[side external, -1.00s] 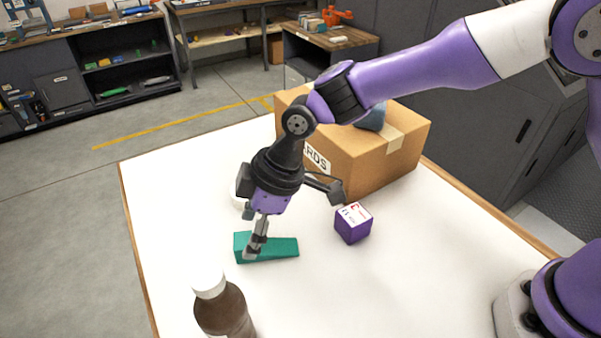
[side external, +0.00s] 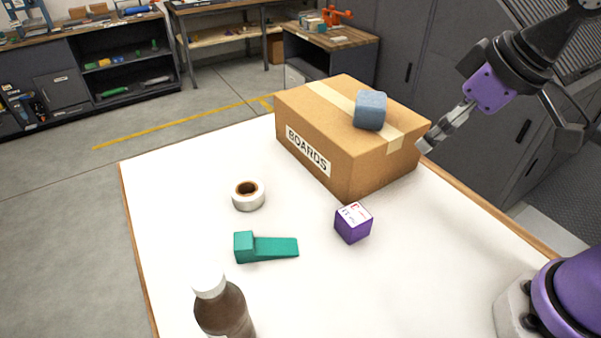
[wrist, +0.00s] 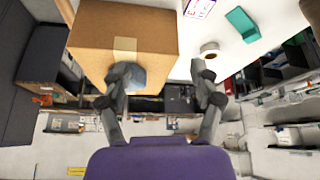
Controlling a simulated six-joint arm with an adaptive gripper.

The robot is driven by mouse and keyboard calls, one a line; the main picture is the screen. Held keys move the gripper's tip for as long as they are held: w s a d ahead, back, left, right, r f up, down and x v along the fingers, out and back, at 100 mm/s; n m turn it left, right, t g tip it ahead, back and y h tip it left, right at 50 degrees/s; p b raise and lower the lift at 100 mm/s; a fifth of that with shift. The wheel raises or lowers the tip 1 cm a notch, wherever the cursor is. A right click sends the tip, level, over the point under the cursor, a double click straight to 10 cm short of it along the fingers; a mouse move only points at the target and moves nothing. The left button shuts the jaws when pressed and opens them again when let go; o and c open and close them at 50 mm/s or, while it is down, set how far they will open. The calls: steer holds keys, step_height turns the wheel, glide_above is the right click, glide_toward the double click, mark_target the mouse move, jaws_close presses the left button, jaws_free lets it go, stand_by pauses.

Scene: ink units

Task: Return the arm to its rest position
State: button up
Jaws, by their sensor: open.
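My gripper (side external: 428,146) is raised at the upper right in the side external view, beyond the right side of the cardboard box. In the wrist view my gripper (wrist: 162,82) shows its two fingers spread apart with nothing between them. The arm is drawn back above the table's right edge. Only its lower end and the purple base show in the side external view.
A cardboard box (side external: 318,135) labelled BOARDS stands at the table's (side external: 170,200) back, a blue-grey block (side external: 370,110) on top. A purple cube (side external: 353,224), white tape roll (side external: 248,197), green wedge (side external: 270,247) and brown bottle (side external: 223,312) stand apart.

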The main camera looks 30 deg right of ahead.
steer(key=s+d+m, duration=0.1)
steer(key=s+d, duration=0.1)
steer(key=s+d+f+m+h, duration=0.1)
steer(key=s+d+m, duration=0.1)
steer(key=shift+f+t, duration=0.1)
steer(key=shift+t, duration=0.2)
